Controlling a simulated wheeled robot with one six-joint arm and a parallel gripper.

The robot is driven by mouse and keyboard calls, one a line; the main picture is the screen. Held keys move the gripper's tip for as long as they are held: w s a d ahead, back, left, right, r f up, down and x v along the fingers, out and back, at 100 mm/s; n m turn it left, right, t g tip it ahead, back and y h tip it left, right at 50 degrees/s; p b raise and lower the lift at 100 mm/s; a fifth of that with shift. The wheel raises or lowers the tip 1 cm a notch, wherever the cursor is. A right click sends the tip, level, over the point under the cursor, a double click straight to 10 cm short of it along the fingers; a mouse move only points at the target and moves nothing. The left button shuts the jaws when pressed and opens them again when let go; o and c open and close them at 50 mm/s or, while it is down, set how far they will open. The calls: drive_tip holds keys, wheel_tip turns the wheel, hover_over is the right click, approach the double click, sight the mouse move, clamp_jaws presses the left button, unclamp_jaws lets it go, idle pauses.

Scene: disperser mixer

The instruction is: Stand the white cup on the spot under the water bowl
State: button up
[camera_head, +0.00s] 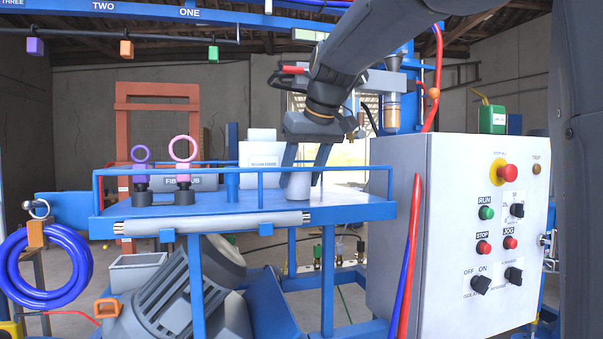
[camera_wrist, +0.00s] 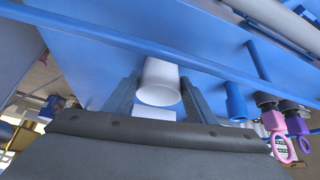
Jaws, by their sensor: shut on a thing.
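The white cup (camera_head: 298,187) is upright at the right part of the blue railed shelf (camera_head: 345,211). It also shows in the wrist view (camera_wrist: 160,84), between the two grey fingers. My gripper (camera_head: 301,177) points down and is shut on the cup, one finger on each side. I cannot tell whether the cup's base touches the shelf or is just above it. I cannot surely pick out the water bowl. A small vessel with an amber lower part (camera_head: 393,111) hangs to the right, behind the control cabinet; the place under it is hidden.
A thin blue rail (camera_head: 240,168) runs along the shelf. Purple and pink ringed fittings (camera_head: 183,165) stand at its left. The control cabinet (camera_head: 420,170) with buttons stands close on the right, red hoses before and above it. The shelf's middle has some free room.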

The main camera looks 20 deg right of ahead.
drive_tip(key=o, duration=1.1)
drive_tip(key=shift+f, duration=0.1)
drive_tip(key=shift+c, duration=0.2)
drive_tip(key=shift+s+r, duration=0.1)
drive_tip(key=shift+r, duration=0.2)
drive_tip(key=b+v, duration=0.2)
drive_tip(key=v, duration=0.9)
drive_tip(key=shift+s+r, duration=0.25)
drive_tip(key=shift+d, duration=0.1)
